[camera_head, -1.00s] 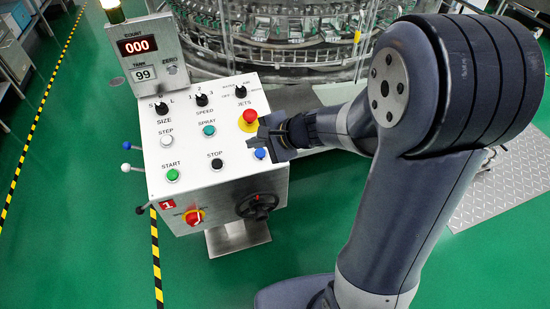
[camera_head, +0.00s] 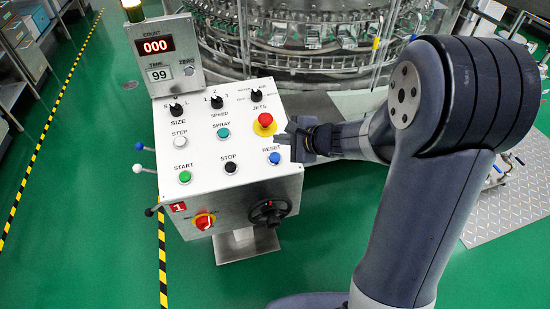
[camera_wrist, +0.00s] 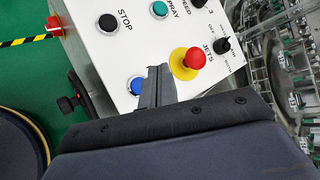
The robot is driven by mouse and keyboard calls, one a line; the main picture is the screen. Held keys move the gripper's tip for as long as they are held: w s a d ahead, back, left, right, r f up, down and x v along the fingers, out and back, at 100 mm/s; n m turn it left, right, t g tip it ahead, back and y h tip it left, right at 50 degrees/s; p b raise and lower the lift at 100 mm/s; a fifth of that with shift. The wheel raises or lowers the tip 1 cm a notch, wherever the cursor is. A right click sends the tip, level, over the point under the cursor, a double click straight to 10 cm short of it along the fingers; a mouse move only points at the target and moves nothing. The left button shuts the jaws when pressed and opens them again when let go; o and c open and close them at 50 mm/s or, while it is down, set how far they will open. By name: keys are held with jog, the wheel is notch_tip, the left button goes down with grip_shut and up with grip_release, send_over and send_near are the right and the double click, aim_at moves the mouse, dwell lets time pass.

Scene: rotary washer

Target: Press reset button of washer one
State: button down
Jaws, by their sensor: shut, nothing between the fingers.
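The washer control panel (camera_head: 200,162) has a white sloped top and a red label "1" on its front. The blue button (camera_head: 274,158), labelled RESET, sits at the panel's right side below the red emergency knob (camera_head: 265,120) on its yellow ring. My gripper (camera_head: 283,140) is shut and empty, over the panel's right edge, between the red knob and the blue button. In the wrist view, the shut fingers (camera_wrist: 156,82) point at the panel. They partly cover the blue button (camera_wrist: 137,86), with the red knob (camera_wrist: 194,59) to their right. Contact cannot be told.
Nearby on the panel are the black STOP button (camera_head: 230,168), green START button (camera_head: 185,177) and teal SPRAY button (camera_head: 223,132). A black handwheel (camera_head: 269,212) and a red switch (camera_head: 204,221) project from the front. The washer machine (camera_head: 300,45) stands behind. Green floor is clear at left.

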jog(key=b, duration=0.5)
send_near(271, 154)
jog(key=w+a, duration=0.1)
jog(key=a, duration=0.1)
jog(key=w+a+f, duration=0.1)
jog(key=a, duration=0.1)
jog(key=shift+w+f, duration=0.15)
jog(key=shift+w, duration=0.15)
jog(key=shift+w+f+b, duration=0.15)
jog(key=shift+f+b, duration=0.15)
jog(key=shift+b, duration=0.05)
dwell(0.9)
jog(key=shift+w+f+b, duration=0.1)
jog(key=shift+f+b, duration=0.3)
jog(key=shift+b, duration=0.2)
jog(key=shift+w+f+b, duration=0.1)
jog(key=shift+f+b, duration=0.3)
jog(key=shift+b, duration=0.15)
dwell(0.4)
jog(key=shift+r, duration=0.1)
jog(key=shift+r+p, duration=0.45)
jog(key=shift+r, duration=0.3)
